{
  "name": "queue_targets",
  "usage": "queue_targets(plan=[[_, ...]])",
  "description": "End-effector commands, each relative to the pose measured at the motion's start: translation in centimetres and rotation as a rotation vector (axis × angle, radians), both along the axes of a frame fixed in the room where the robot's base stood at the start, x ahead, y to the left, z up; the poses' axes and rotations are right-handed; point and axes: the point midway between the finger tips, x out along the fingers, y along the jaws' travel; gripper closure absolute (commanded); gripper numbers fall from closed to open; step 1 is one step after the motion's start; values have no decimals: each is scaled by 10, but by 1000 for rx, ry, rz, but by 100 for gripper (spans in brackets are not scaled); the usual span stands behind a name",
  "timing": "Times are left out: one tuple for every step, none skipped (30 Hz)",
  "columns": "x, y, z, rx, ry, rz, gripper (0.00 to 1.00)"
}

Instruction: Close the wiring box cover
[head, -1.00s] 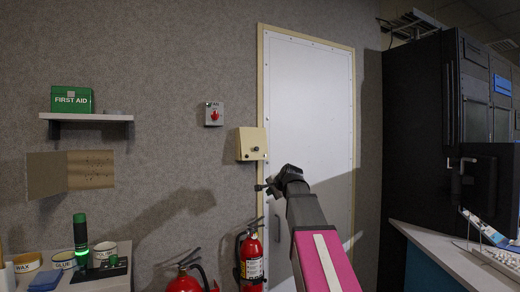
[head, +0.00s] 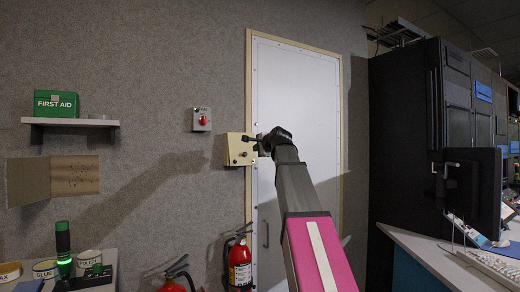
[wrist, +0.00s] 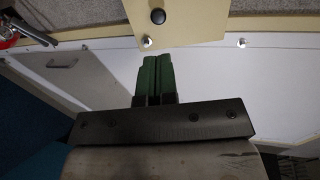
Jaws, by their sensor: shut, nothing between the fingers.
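A beige box (head: 238,150) with a dark knob is fixed to the wall beside the white door's frame. I take it for the wiring box; how far its cover stands open I cannot tell. In the wrist view a beige panel (wrist: 185,28) with a black knob and a bright stud fills the top middle. My gripper (head: 258,142) is at the box's right side. Its green fingers (wrist: 157,58) are shut and empty, with their tips close to the panel's lower edge. Whether they touch it I cannot tell. The gripper hides part of the box's right edge.
The white door (head: 300,100) is behind my arm. A fire extinguisher (head: 240,265) stands below. A brown folded panel (head: 75,176) and a first aid shelf (head: 70,122) are at left. Dark cabinets are at right.

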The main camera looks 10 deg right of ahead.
Motion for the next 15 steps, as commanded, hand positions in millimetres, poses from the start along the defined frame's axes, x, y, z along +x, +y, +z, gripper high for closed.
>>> queue_targets(plan=[[12,4,-1,0,1,2,100],[18,6,-2,0,1,2,100],[25,8,-4,-1,1,2,100],[30,10,-6,-1,2,2,100],[35,11,-7,-1,2,1,100],[42,13,-9,-1,1,1,100],[47,14,-10,-1,1,0,100],[52,16,-11,-1,2,1,100],[57,18,-12,-2,1,1,100],[62,20,-13,-2,1,1,100],[66,21,-15,-2,0,1,100],[70,23,-16,-2,0,0,100],[74,24,-17,-2,0,0,100],[76,25,-18,-2,0,0,100],[79,26,-18,-2,0,0,100]])
